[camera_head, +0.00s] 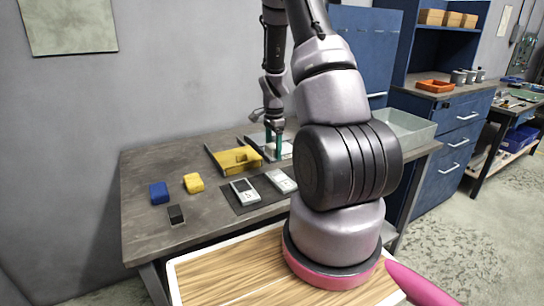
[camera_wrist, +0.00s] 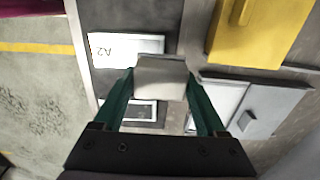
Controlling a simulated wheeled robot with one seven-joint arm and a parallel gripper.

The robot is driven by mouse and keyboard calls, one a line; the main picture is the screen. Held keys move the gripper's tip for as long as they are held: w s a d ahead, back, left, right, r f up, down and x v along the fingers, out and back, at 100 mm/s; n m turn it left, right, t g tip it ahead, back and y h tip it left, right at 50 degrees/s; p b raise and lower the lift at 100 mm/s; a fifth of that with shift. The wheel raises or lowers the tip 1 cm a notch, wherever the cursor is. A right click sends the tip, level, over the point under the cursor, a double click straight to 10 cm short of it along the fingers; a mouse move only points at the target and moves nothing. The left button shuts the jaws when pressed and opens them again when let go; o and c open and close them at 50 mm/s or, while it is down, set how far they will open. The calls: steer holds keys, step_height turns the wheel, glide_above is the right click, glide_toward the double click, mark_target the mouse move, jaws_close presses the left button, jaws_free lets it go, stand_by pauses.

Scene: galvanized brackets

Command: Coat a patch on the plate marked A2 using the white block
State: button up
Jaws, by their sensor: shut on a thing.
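My gripper (camera_wrist: 160,90) has green fingers and is shut on the white block (camera_wrist: 160,77). In the wrist view, the plate marked A2 (camera_wrist: 112,48) lies flat on a dark mat, up and left of the block, with its letters turned over. I cannot tell the height of the block above the surface. In the head view, my gripper (camera_head: 274,146) is at the back of the table, behind two pale plates, left (camera_head: 245,191) and right (camera_head: 282,180). Their marks are too small to read there.
A yellow bracket-like piece (camera_head: 236,160) stands just left of my gripper; a grey tray (camera_wrist: 240,107) lies right of the block. Blue (camera_head: 158,193), yellow (camera_head: 194,184) and black (camera_head: 176,215) blocks sit at the table's left. A pale bin (camera_head: 407,130) is at right.

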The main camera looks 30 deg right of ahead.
steer(key=shift+r, duration=0.95)
